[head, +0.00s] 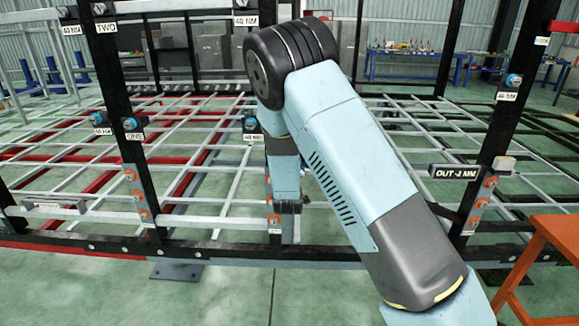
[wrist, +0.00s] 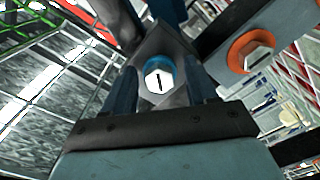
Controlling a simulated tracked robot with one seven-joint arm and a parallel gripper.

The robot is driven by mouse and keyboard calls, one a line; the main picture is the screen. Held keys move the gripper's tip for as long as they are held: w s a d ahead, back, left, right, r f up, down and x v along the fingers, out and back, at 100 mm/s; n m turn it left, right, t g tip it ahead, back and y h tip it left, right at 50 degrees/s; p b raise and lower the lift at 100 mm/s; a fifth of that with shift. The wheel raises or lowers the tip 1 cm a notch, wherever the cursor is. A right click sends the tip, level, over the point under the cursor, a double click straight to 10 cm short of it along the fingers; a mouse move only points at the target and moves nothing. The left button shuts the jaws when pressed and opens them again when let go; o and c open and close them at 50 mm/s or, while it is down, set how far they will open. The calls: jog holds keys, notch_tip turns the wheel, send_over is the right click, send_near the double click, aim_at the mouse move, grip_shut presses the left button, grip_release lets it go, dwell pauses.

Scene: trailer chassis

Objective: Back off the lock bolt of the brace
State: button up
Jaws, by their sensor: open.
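In the wrist view, a bolt with a pale hex head and a dark slot line (wrist: 158,79) sits in a blue collar on a dark angular plate (wrist: 172,45). My gripper (wrist: 163,76) is open, its two dark fingers on either side of this bolt and nothing held. I cannot tell whether the fingers touch the head. In the head view my gripper (head: 287,205) is at the middle post, partly hidden behind my arm; the bolt there is hidden. No label in view names the lock bolt or the brace.
An orange-collared bolt (wrist: 252,52) sits close right of my gripper in the wrist view. Labelled black posts carry blue-collared bolts, one at the left post (head: 131,124). A plate reading "OUT -2 MM" (head: 457,172) is at the right post. An orange stand (head: 552,240) is at right.

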jog(key=s, duration=1.3)
jog(key=shift+s+a, duration=0.25)
jog(key=shift+s, duration=0.15)
jog(key=shift+w, duration=0.1)
jog(key=s+d+r+m+g+y, duration=0.1)
jog(key=s+d+r+m+g, duration=0.25)
jog(key=d+r, duration=0.35)
jog(key=s+d+r+m+g+y, duration=0.2)
jog(key=d+r+m+g, duration=0.15)
jog(key=r, duration=0.45)
jog(key=s+d+r+m+g, duration=0.1)
jog(key=s+d, duration=0.3)
jog(key=s, duration=0.4)
jog(key=s+d+r+g+h, duration=0.1)
jog(key=s+d+r, duration=0.3)
jog(key=s, duration=0.5)
jog(key=s+d+r+m+g+h, duration=0.1)
jog(key=s+d+r+g, duration=0.2)
jog(key=s, duration=0.6)
jog(key=d, duration=0.2)
jog(key=shift+s+d+r+m, duration=0.15)
jog(key=shift+d+r+m, duration=0.1)
jog(key=shift+d+m, duration=0.05)
